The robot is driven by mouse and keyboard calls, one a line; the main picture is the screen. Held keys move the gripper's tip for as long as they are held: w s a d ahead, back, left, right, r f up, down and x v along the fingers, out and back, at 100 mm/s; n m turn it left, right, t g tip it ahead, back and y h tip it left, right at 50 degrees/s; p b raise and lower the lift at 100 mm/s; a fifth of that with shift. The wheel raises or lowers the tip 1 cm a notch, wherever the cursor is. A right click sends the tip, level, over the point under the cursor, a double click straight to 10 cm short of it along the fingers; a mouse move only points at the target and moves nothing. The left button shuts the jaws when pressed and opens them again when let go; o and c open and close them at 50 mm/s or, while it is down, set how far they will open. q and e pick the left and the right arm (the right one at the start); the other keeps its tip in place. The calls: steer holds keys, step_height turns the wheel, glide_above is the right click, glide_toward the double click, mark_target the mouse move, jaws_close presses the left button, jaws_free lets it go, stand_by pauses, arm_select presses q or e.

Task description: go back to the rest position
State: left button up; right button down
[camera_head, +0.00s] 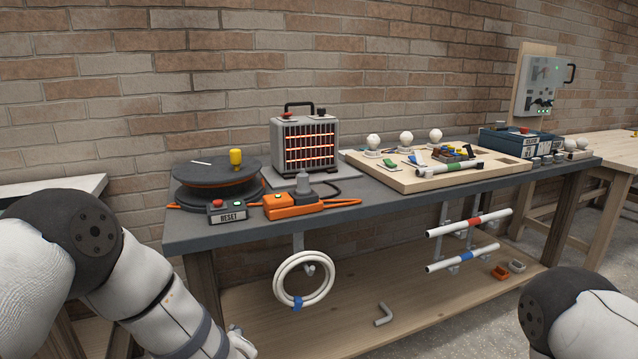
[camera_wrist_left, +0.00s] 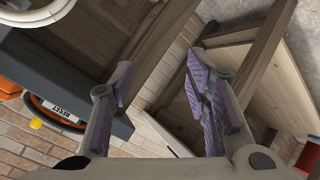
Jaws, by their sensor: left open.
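My left arm (camera_head: 130,280) comes in from the left of the head view and runs down past the bottom edge, in front of the workbench. Its gripper shows in the left wrist view (camera_wrist_left: 160,85), open, with two purple-padded fingers spread apart and nothing between them. The wrist view shows wooden bench legs and the brick wall beyond the fingers. A part of my right arm (camera_head: 570,315) shows at the lower right of the head view. My right gripper is out of view.
The workbench (camera_head: 380,208) holds a glowing heater (camera_head: 304,143), a cable reel (camera_head: 216,178), a RESET button box (camera_head: 228,211), an orange power strip (camera_head: 290,205) and a wooden board (camera_head: 400,181) with bulbs. A lower shelf (camera_head: 340,320) lies beneath. Another table (camera_head: 600,146) stands at right.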

arm_select(q)
steer(key=s+a+f+m+g+h, duration=0.1)
steer(key=s+f+m+g+h, duration=0.2)
steer(key=s+f, duration=0.5)
steer(key=s+a+f+m+g, duration=0.15)
steer(key=s+f+m, duration=0.35)
steer(key=s, duration=0.7)
steer(key=s+a+m+g+h, duration=0.1)
steer(key=s+m+g, duration=0.3)
steer(key=s, duration=2.1)
steer(key=g, duration=0.4)
steer(key=shift+a+r+m+h, duration=0.35)
steer(key=shift+m+h, duration=0.05)
